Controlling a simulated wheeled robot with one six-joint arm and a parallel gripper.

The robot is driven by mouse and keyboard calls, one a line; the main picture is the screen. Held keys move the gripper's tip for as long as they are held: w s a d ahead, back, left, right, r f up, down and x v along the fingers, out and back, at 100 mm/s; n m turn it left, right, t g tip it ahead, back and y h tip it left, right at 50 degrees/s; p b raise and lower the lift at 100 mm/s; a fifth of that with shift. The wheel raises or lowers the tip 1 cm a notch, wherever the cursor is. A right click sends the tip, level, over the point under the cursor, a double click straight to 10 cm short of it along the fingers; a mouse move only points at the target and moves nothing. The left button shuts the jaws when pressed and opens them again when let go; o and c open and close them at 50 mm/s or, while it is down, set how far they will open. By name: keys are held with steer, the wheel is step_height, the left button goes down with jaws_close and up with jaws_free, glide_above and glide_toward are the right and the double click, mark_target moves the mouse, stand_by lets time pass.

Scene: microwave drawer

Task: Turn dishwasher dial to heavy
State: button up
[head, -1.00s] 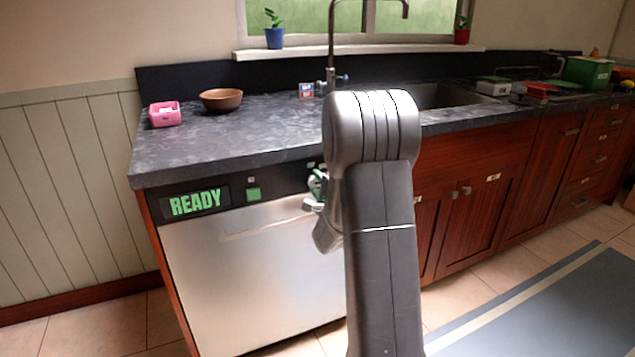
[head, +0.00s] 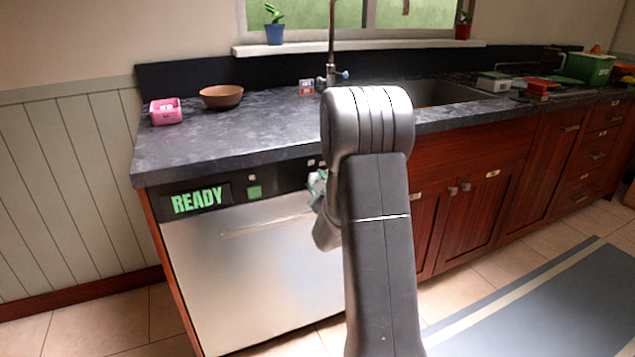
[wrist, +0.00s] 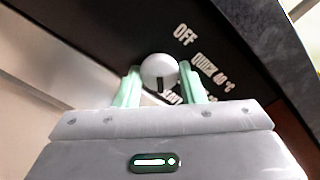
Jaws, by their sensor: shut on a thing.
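The dishwasher (head: 255,270) has a steel front and a black control panel whose display reads READY (head: 201,198). In the wrist view the round pale dial (wrist: 158,71) with a dark pointer mark sits on the black panel. The labels OFF and QUICK 40 °C show beside it, with others partly covered. The mark points down toward my gripper, and I cannot tell which label it meets. My gripper (wrist: 160,85) has its two green fingers shut on the dial, one on each side. In the head view my arm hides the dial and most of my gripper (head: 318,185).
The dark countertop (head: 250,130) overhangs the panel closely. A brown bowl (head: 222,97) and a pink holder (head: 166,111) stand on it, left of the sink (head: 440,93). Red-brown cabinets (head: 480,200) are to the right.

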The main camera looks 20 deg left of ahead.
steer(key=shift+f, duration=0.1)
steer(key=o, duration=0.9)
steer(key=shift+d, duration=0.1)
steer(key=p+v, duration=0.1)
steer(key=v, duration=1.2)
steer(key=shift+s+d, duration=0.2)
steer(key=shift+s, duration=0.1)
steer(key=shift+w+a, duration=0.1)
steer(key=b+x, duration=0.1)
steer(key=x, duration=1.2)
steer(key=shift+w+a, duration=0.2)
steer(key=shift+a, duration=0.05)
steer(key=shift+d, duration=0.15)
